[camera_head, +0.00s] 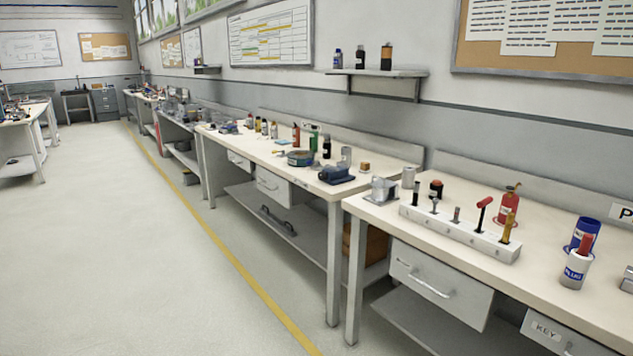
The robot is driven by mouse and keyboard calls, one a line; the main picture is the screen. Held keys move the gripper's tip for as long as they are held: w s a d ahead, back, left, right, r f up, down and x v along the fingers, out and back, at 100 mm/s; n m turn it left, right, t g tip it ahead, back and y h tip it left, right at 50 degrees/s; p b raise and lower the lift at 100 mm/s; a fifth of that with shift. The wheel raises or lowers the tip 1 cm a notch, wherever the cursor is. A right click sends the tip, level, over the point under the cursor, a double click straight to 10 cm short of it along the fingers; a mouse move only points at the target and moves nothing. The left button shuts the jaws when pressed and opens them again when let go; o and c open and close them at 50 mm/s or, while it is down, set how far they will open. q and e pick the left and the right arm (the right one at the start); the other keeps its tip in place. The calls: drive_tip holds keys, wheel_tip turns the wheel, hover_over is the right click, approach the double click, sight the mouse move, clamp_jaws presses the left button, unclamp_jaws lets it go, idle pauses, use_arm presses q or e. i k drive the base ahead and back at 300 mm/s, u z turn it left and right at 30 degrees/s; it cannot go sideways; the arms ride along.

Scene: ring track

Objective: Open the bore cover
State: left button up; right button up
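No part clearly recognisable as the bore cover shows. A grey metal block with a rounded body on a square base (383,191) stands at the left end of the near bench; I cannot tell whether it has a bore or a cover. A plain grey cylinder (408,177) stands just behind it. Neither of my grippers is in view.
The near bench (545,274) also holds a white tool rack (455,236), a red oil can (508,207), a blue cylinder (585,232) and a white tub (575,271). Below are a drawer (440,283) and a KEY drawer (562,338). Open floor (130,260) lies left.

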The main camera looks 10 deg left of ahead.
sight(383, 180)
drive_tip(key=i, duration=1.55)
drive_tip(key=u, duration=0.35)
